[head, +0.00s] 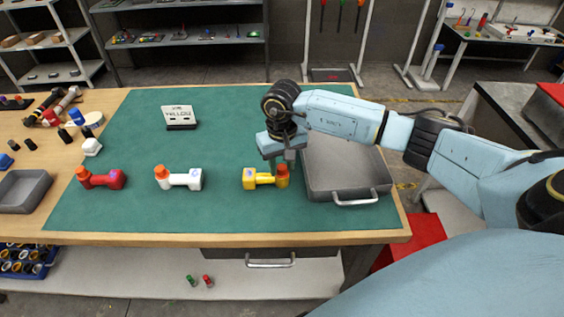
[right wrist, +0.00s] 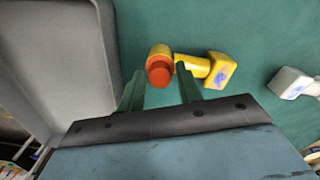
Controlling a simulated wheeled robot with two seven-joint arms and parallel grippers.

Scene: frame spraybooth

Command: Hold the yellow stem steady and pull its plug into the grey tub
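The yellow stem (head: 258,181) lies on the green mat, its orange plug (head: 282,170) at the right end. In the right wrist view the orange plug (right wrist: 159,74) faces the camera, and the yellow stem (right wrist: 198,66) runs off to the right. My right gripper (head: 284,163) is above the plug end. Its fingers (right wrist: 160,88) are open, one either side of the plug in the picture; I cannot tell whether they touch it. A grey tub (head: 22,190) stands at the table's left edge. My left gripper is not in view.
A white stem (head: 186,180) and a red stem (head: 100,180) lie left of the yellow one. A grey handled container (head: 343,165) is close on the right. A sign (head: 180,117) reads YELLOW.

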